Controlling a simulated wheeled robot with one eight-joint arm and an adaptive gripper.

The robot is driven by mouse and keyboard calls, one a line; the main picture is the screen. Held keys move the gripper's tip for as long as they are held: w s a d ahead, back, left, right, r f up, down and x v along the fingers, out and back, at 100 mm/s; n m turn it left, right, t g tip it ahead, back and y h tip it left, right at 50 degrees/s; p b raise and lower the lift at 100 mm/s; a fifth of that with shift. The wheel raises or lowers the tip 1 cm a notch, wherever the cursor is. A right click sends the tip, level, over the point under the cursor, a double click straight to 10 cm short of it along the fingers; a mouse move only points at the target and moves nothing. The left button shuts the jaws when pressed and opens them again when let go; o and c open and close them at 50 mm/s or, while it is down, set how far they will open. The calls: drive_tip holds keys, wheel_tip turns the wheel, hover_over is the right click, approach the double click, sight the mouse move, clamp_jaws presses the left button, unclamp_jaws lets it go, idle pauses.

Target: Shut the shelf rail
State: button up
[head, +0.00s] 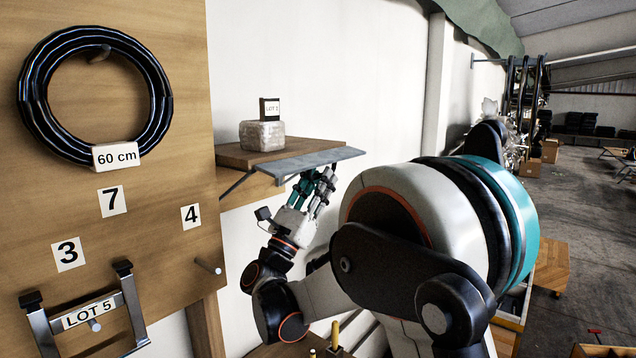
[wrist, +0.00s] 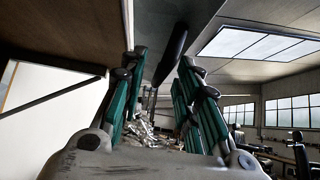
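The shelf rail (head: 310,160) is a flat grey metal strip along the front edge of the wooden shelf (head: 236,156). It sticks out almost level from the edge, toward the right. My gripper (head: 320,182), with teal fingers, is just below the rail and points up. Whether it touches the rail cannot be told. In the wrist view the fingers of my gripper (wrist: 155,85) stand apart with nothing gripped between them. The brown underside of the shelf (wrist: 60,28) is at upper left there. A dark bar shows above and between the fingers.
A grey block (head: 262,136) with a small LOT 2 sign (head: 270,109) stands on the shelf. A wooden board (head: 150,180) at left carries a black coil (head: 32,85), number tags and pegs. A white wall is behind the shelf. Open floor lies far right.

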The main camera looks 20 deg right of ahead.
clamp_jaws()
drive_tip(key=shift+n, duration=0.4)
